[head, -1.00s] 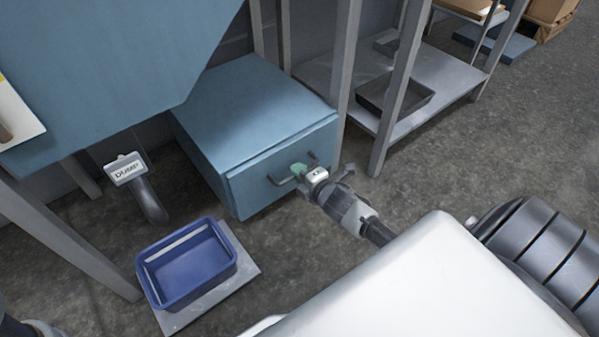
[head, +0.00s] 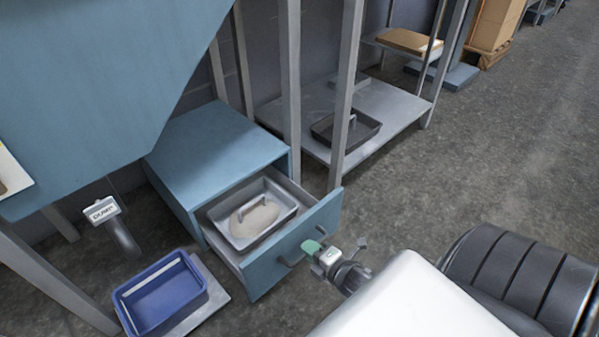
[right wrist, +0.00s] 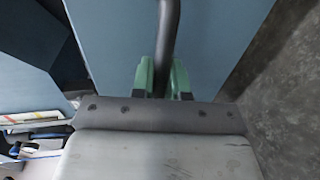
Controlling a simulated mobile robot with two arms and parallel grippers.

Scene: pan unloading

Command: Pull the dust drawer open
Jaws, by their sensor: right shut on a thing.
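The blue dust drawer (head: 292,247) stands pulled part way out of its blue cabinet (head: 218,152). Inside it sits a grey pan with a handle (head: 284,210), holding a patch of pale dust. My right gripper (head: 308,248) is at the drawer's front, shut on the dark bar handle (head: 287,262). In the right wrist view the green fingertips (right wrist: 161,78) sit on both sides of the handle bar (right wrist: 167,40), with the blue drawer front behind. My left gripper is not in view.
Metal posts (head: 346,100) and a low shelf (head: 395,112) with a dark tray (head: 345,130) stand behind. Floor to the right is clear.

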